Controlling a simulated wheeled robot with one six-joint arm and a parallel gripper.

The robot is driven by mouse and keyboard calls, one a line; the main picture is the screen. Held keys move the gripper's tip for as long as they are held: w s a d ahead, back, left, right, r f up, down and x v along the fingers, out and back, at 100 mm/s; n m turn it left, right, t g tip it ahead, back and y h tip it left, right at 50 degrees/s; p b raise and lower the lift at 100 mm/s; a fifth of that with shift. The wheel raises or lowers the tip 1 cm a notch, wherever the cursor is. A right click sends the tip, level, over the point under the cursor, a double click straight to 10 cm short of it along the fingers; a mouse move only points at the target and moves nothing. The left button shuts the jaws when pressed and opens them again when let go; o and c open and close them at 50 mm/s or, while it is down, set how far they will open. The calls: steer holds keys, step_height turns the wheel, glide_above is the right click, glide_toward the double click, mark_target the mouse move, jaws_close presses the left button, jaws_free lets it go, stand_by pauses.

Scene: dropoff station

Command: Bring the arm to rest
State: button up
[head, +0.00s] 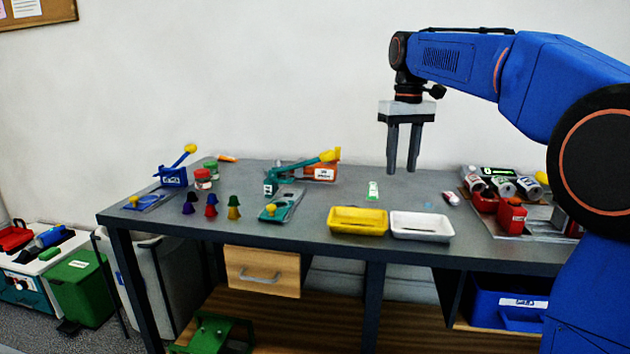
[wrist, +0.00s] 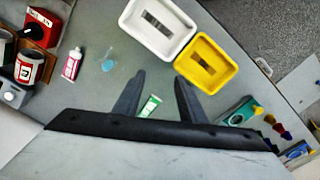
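My gripper (head: 402,171) hangs from my blue arm above the grey table (head: 300,235), pointing down. Its two dark fingers are apart with nothing between them. In the wrist view my gripper (wrist: 159,80) also shows open. A green and white tube (head: 373,191) lies on the table below the fingers. In the wrist view this tube (wrist: 150,106) shows between the fingers, but it is down on the table top.
A yellow tray (head: 358,228) and a white tray (head: 421,233) stand near the table's front edge. Colored cones (head: 211,209), jars (head: 203,178) and lever devices (head: 173,178) are at left. Cans (head: 500,187) and red boxes (head: 511,217) are at right. The space around my gripper is clear.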

steer(key=s+d+f+m+t, duration=0.1)
steer(key=s+d+f, duration=0.25)
steer(key=s, duration=0.65)
steer(key=s+d+f+m+t, duration=0.1)
steer(key=s+d+f, duration=0.1)
steer(key=s+f, duration=0.5)
steer(key=s+d+f+m+t, duration=0.1)
steer(key=s+d+f+t, duration=0.1)
steer(key=s+f, duration=1.3)
steer(key=s, duration=0.3)
steer(key=shift+s+f+m+t, duration=0.2)
steer(key=shift+s+m+t, duration=0.1)
steer(key=shift+c, duration=0.5)
